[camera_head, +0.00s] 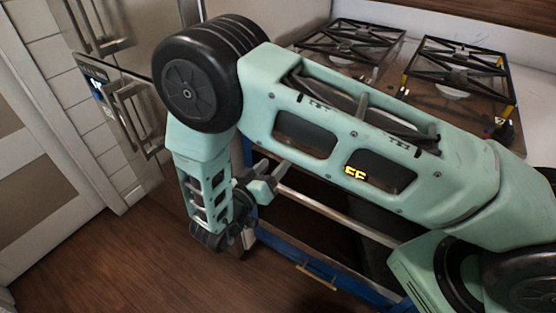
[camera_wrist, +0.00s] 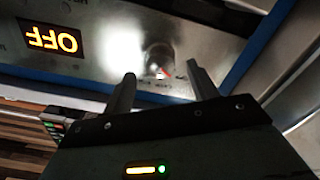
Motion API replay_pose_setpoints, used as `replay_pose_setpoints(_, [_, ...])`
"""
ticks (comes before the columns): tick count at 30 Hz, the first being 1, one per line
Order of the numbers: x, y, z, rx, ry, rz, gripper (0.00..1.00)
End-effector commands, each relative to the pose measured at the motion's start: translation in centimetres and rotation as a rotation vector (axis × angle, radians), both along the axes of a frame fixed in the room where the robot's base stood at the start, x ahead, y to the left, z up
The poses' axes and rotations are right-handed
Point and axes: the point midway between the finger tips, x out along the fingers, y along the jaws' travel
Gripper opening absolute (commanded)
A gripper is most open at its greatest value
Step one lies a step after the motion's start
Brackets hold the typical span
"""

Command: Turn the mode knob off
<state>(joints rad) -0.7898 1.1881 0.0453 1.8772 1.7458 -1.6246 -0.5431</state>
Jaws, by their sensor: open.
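The mode knob (camera_wrist: 158,60) is a small round metal knob with a red mark, on a steel control panel (camera_wrist: 110,58) in the wrist view. In the head view my gripper (camera_head: 270,178) is at the front of the range, and my arm hides the knob and most of the panel.
Burner grates (camera_head: 455,72) sit on the cooktop behind my arm. A blue lower front with a handle (camera_head: 318,277) is below. Cabinets with metal handles (camera_head: 130,112) stand at left. The wooden floor (camera_head: 120,262) is clear at lower left.

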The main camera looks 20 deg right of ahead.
Motion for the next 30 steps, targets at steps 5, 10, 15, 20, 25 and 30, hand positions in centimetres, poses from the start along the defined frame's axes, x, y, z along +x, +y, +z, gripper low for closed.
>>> replay_pose_setpoints(5, [-2.6, 3.7, -0.1, 0.003, -0.001, 0.004, 0.58])
replay_pose_setpoints(10, [-4.9, 6.8, -0.2, 0.001, 0.001, 0.004, 0.58])
replay_pose_setpoints(15, [-6.8, 9.3, -0.1, 0.002, 0.001, 0.002, 0.58])
replay_pose_setpoints(20, [-7.8, 10.7, -0.1, 0.001, 0.001, 0.001, 0.58])
replay_pose_setpoints(25, [-8.1, 11.1, 0.0, 0.001, 0.002, 0.0, 0.58])
replay_pose_setpoints(30, [-8.1, 11.1, 0.0, 0.001, 0.002, 0.0, 0.58])
